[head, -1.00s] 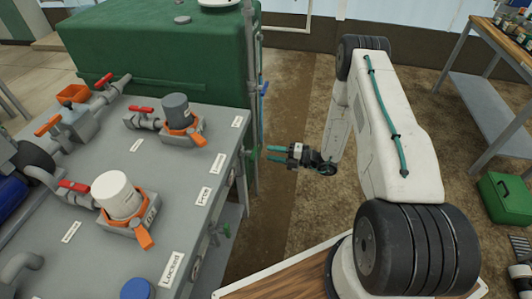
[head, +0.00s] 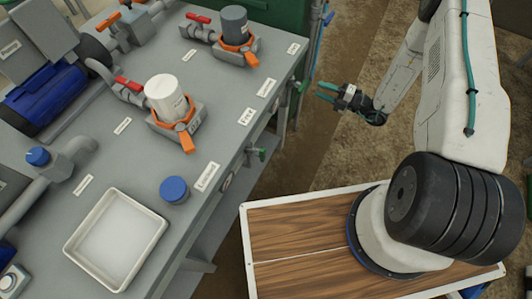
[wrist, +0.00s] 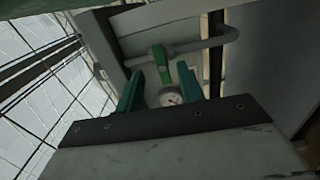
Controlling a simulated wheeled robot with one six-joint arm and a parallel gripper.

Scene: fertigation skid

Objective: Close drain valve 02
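My gripper (head: 319,91) points left toward the side of the grey skid bench and is open, its two teal fingers apart. Two green-handled valves show on that side: a nearer one (head: 258,153) and a farther one (head: 301,87) close to my fingertips. I cannot read which is drain valve 02. In the wrist view, a green valve handle (wrist: 158,62) stands upright between my open gripper's fingertips (wrist: 160,72), beyond them as far as I can tell. A grey pipe (wrist: 205,42) runs beside it. Contact is not visible.
The bench top (head: 95,150) holds orange-collared dosing units, red-handled valves, a blue-capped container (head: 174,190) and a white tray (head: 115,240). A round gauge (wrist: 170,97) shows between my fingers in the wrist view. Bare floor (head: 330,145) lies right of the bench.

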